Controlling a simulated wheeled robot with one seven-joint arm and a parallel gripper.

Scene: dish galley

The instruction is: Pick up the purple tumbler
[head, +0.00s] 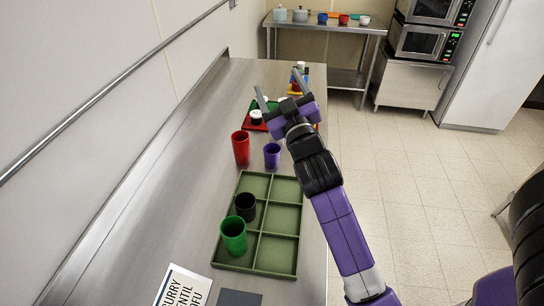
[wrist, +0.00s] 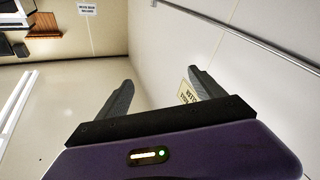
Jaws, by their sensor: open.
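The purple tumbler (head: 272,155) stands upright on the steel counter in the head view, just beyond the green compartment tray (head: 240,264). A red tumbler (head: 240,147) stands close to its left. My gripper (head: 279,94) is beyond and above the purple tumbler, pointing away from it toward the far end of the counter. Its two fingers are spread and nothing is between them. In the wrist view the open fingers (wrist: 160,95) face the walls, and no tumbler shows there.
A green tumbler (head: 233,236) and a black tumbler (head: 246,206) stand in the tray's left compartments. A red tray (head: 255,126) with small items lies beyond the tumblers, partly behind my gripper. A wall bounds the counter's left side. A printed sign (head: 184,287) lies near the front.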

